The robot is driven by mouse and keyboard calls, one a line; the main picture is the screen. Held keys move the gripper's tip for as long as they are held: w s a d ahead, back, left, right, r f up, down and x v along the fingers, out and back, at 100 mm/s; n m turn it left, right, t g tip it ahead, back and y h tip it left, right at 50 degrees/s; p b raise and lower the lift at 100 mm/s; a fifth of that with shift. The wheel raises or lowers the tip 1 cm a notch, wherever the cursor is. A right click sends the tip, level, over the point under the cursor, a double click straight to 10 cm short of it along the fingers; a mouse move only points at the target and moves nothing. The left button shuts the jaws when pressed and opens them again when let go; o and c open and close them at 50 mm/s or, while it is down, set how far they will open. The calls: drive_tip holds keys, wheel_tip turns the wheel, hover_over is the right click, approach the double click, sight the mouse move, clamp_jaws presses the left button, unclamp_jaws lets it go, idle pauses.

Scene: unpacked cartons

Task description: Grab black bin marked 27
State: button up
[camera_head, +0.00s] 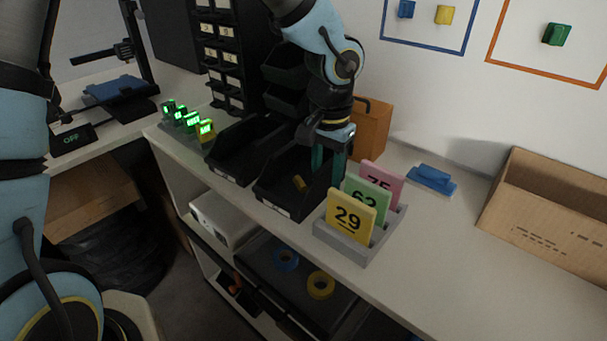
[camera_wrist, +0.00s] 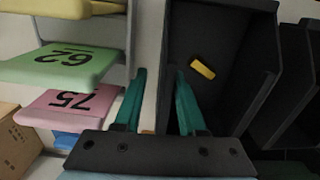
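Two open black bins stand on the white counter, a nearer one (camera_head: 275,205) and one to its left (camera_head: 228,170). Each has a small white label on its front, too small to read, so I cannot tell which is 27. The nearer bin holds a small yellow piece (camera_head: 299,183). My gripper (camera_head: 327,174) is open, pointing down at this bin's right side wall. In the wrist view, the green fingers (camera_wrist: 160,75) stand either side of the bin's wall (camera_wrist: 166,45), one inside and one outside. Contact cannot be told.
A grey holder (camera_head: 345,252) with numbered cards, 29, 62 or 63, and 75, stands close right of the bin. A brown box (camera_head: 371,130) is behind my gripper. A cardboard carton (camera_head: 545,215) is at right. Lit green displays (camera_head: 192,121) are at left. The front right counter is clear.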

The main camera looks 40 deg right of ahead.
drive_tip(key=shift+f, duration=1.05)
clamp_jaws()
